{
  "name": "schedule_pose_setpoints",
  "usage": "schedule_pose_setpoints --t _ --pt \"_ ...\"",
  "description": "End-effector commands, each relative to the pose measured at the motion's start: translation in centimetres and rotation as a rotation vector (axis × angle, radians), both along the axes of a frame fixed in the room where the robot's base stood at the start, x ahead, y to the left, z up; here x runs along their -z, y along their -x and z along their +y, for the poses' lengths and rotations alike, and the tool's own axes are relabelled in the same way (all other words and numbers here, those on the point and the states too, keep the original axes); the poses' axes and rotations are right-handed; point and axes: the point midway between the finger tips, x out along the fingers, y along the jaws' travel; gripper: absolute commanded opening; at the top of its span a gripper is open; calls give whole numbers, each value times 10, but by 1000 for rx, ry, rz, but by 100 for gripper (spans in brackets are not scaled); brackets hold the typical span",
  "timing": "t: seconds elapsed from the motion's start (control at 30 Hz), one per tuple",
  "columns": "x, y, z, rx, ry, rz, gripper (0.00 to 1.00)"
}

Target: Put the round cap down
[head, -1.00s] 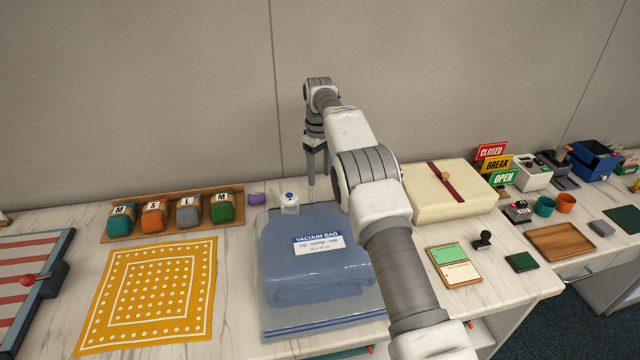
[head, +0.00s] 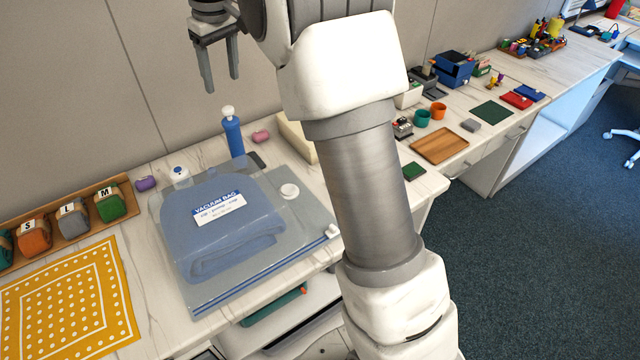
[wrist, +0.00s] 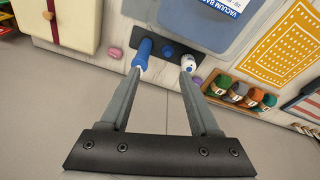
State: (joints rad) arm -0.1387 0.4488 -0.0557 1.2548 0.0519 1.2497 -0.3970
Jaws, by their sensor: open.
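My gripper (head: 221,84) is open and empty, pointing down above the back of the bench; it also shows in the wrist view (wrist: 161,72). A round white piece with a blue centre (head: 180,173) sits behind the clear vacuum bag (head: 282,246); in the wrist view a white and blue piece (wrist: 188,64) shows near the right fingertip, well beyond it. A flat round white disc (head: 289,190) lies on the bag's right part. I cannot tell for certain which of these is the round cap. The bag holds a folded blue cloth (head: 235,250).
A blue pump (head: 233,136) with a white knob stands upright behind the bag. A purple piece (head: 145,183) and a pink piece (head: 260,136) lie nearby. Labelled rolls (head: 72,220) and a yellow dotted cloth (head: 70,305) are at left. My arm hides part of the bench.

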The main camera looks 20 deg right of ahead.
Motion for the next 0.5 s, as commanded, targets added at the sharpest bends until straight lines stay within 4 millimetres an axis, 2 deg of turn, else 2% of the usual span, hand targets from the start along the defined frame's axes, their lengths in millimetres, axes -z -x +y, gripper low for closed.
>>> schedule_pose_setpoints --t 0.03,0.2,0.37,0.5 --pt "-14 17 -6 24 -7 -17 63" --pt "-40 72 -22 106 -28 -64 63" --pt "-52 128 -34 180 -47 -109 63" --pt "-54 178 -43 243 -64 -149 63"
